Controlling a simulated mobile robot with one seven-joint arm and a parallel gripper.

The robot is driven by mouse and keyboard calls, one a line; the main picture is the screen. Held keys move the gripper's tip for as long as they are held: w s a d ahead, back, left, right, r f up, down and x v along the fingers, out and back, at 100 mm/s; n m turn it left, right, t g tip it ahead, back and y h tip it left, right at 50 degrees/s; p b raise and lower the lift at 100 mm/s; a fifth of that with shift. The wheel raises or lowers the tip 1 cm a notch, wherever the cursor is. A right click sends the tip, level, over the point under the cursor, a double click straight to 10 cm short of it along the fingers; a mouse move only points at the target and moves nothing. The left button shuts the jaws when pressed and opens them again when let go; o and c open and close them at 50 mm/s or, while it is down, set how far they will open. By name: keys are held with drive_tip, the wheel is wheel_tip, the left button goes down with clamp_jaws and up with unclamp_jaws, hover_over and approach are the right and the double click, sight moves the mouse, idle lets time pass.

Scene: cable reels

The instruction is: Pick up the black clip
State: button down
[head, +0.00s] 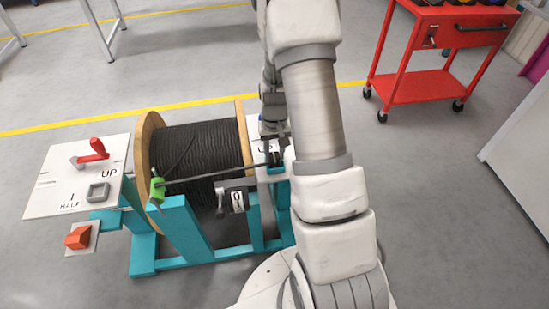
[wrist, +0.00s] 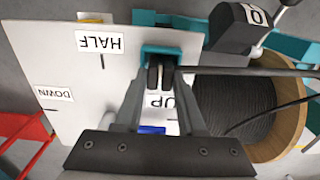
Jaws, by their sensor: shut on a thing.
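My gripper (wrist: 160,78) points down at the right end of the reel stand, with its two fingers brought close together. Between the fingertips is the small black clip (wrist: 160,66), at a teal bracket by the end of a dark rod. The fingers hide much of the clip, and whether it is clear of the bracket cannot be told. In the head view, my arm partly covers this spot, and a dark part at the rod's end (head: 274,158) shows beside it.
The cable reel (head: 200,150) sits in a teal stand (head: 185,230), left of my arm. A white panel (head: 60,190) carries a red lever (head: 93,152). A red cart (head: 425,87) stands back right.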

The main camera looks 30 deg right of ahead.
sight(273, 158)
drive_tip(key=shift+r, duration=0.6)
drive_tip(key=r, duration=0.1)
drive_tip(key=r+p, duration=0.1)
drive_tip(key=a+r+p, duration=0.1)
drive_tip(key=r, duration=0.1)
drive_tip(key=shift+s, duration=0.4)
drive_tip(key=s+a+r+p, duration=0.2)
drive_tip(key=s+a+r, duration=0.3)
drive_tip(key=s+a, duration=0.2)
drive_tip(key=shift+a+r, duration=0.25)
drive_tip(key=shift+r, duration=0.15)
drive_tip(key=shift+r, duration=0.15)
wheel_tip(273, 158, up, 5)
drive_tip(key=p, duration=0.4)
drive_tip(key=shift+f, duration=0.2)
